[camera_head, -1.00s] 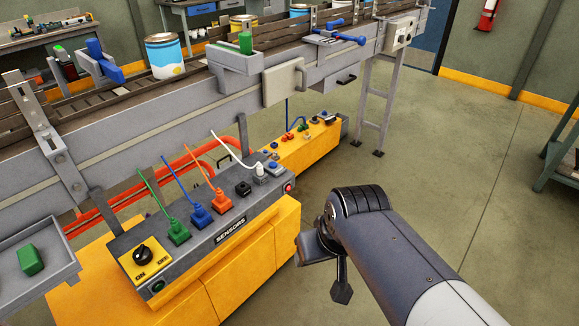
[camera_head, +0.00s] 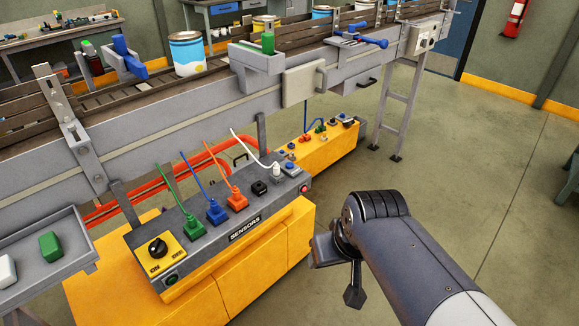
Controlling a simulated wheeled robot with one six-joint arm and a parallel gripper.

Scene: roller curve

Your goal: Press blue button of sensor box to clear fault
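The sensor box (camera_head: 222,222) is a grey-topped panel labelled SENSORS on a yellow cabinet, left of centre. Its small blue button (camera_head: 290,165) is at the far right end of the top, beside a white plug (camera_head: 277,170). A red light or button (camera_head: 304,188) shows on the right end of the front. Green (camera_head: 195,226), blue (camera_head: 217,212) and orange (camera_head: 237,201) plugs and a black ON/OFF knob (camera_head: 158,248) are further left. My gripper (camera_head: 340,272) hangs right of the box, apart from it; its fingers are partly hidden by my wrist.
A conveyor (camera_head: 150,110) with paint cans (camera_head: 187,54) runs behind the box. A second yellow box (camera_head: 325,150) with small buttons stands beyond it. A tray (camera_head: 45,270) with a green block (camera_head: 50,246) is at the left. Floor (camera_head: 460,190) on the right is clear.

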